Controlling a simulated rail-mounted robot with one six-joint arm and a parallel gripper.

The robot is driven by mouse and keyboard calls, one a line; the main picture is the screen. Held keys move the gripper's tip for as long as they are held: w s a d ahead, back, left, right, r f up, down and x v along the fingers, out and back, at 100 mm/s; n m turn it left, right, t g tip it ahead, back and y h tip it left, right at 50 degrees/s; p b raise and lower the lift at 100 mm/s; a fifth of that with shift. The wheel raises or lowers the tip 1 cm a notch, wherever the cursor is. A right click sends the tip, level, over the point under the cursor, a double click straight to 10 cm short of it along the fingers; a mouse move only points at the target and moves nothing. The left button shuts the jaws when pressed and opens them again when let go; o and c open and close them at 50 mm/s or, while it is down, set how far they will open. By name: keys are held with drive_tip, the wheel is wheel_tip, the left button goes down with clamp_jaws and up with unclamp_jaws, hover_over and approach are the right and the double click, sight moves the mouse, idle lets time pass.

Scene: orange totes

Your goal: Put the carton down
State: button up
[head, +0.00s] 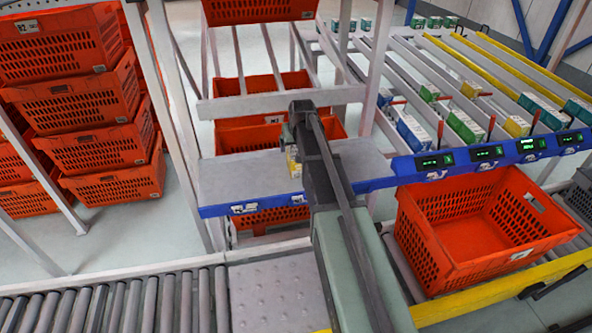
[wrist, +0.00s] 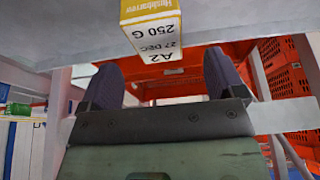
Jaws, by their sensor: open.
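The carton (wrist: 155,32) is yellow and white, with upside-down print reading 250 G, 27 DEC and A2 in the wrist view. It is against the grey shelf top (wrist: 235,18). In the head view only a small yellow part of the carton (head: 293,162) shows left of my arm, at the grey shelf (head: 240,180) with the blue front edge. My gripper (wrist: 163,68) is open, its two dark fingers apart with gaps on both sides of the carton's near end. In the head view my arm hides most of the carton and the fingers.
An empty orange tote (head: 470,240) stands on the conveyor at the right. Stacked orange totes (head: 90,110) fill the left. Racks with several cartons (head: 465,125) lie behind the blue display rail (head: 480,153). A grey post (head: 372,70) and crossbar (head: 255,104) stand close to my gripper.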

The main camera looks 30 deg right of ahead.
sight(296, 152)
drive_tip(key=b+x, duration=0.4)
drive_tip(key=x, duration=0.2)
drive_tip(key=shift+s+d+f+b, duration=0.1)
drive_tip(key=shift+s+d+b, duration=0.05)
drive_tip(key=shift+b, duration=0.25)
drive_tip(key=shift+r, duration=0.25)
drive_tip(key=c, duration=1.2)
drive_tip(key=shift+p, duration=0.3)
wheel_tip(296, 152, up, 20)
drive_tip(key=p, duration=2)
